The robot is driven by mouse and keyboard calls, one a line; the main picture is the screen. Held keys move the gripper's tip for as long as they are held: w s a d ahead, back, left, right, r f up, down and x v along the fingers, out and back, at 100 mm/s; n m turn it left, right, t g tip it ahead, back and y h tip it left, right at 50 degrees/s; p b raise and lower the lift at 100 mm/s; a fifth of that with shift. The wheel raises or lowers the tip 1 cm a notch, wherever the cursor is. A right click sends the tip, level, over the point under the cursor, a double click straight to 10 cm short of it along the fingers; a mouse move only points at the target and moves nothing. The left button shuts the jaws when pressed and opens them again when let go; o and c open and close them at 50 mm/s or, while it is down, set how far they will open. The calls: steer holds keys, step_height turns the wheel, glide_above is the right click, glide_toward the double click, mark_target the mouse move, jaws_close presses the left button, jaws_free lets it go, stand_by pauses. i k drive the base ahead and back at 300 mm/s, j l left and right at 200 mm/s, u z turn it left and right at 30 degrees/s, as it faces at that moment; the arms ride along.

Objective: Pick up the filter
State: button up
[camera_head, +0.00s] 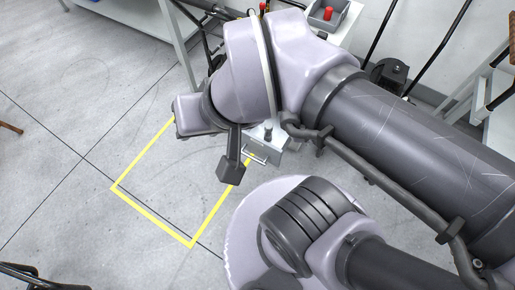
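My arm fills the middle and right of the head view and hides much of the scene. A dark finger with a block-like tip, seemingly part of my gripper (231,170), hangs below the wrist over the floor. Only this one side shows, so its opening and anything between the fingers cannot be seen. Just right of it is a small light-grey box-like part with a handle (257,157), partly covered by my arm. I cannot tell whether this is the filter, and no other filter can be made out.
A yellow outlined zone (150,216) marks the grey floor at the left, with open floor around it. A light table (140,14) stands at the top left. A grey bin (326,16) holding a red item is at the top. A rack edge (497,95) is at the right.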

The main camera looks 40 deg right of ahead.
mark_target(268, 127)
steer(key=z, duration=2.45)
steer(key=u, duration=1.3)
steer(key=i+u, duration=0.1)
steer(key=u, duration=0.25)
steer(key=i+u, duration=0.15)
steer(key=u, duration=0.2)
steer(key=i+l+u, duration=0.1)
steer(key=u, duration=0.25)
